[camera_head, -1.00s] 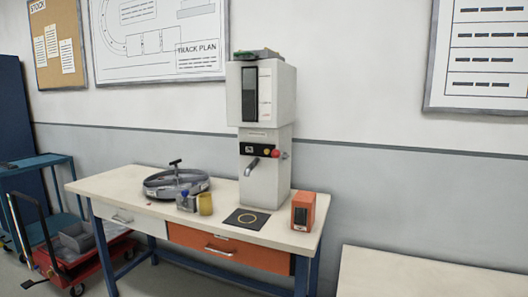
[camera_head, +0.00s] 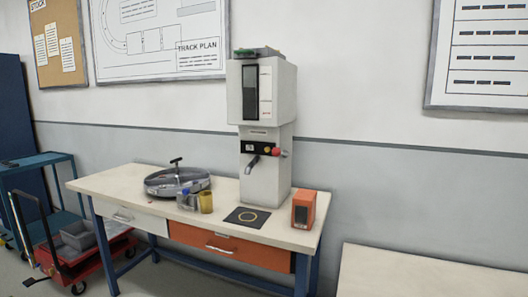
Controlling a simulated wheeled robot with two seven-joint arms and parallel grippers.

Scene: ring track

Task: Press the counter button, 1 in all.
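A tall light-grey machine (camera_head: 268,95) stands at the back right of the workbench. A dark panel (camera_head: 262,149) on its front carries a small white-marked display (camera_head: 249,148), a yellow-orange button (camera_head: 267,150) and a red knob (camera_head: 276,152). A spout (camera_head: 252,164) sticks out below the panel. An orange box with a dark face (camera_head: 304,209) stands on the bench to the right of the machine. I cannot tell for certain which part is the counter button. Neither of my grippers shows in the head view.
A red cart (camera_head: 85,262) stands at the left. Another pale tabletop (camera_head: 420,277) is at lower right.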

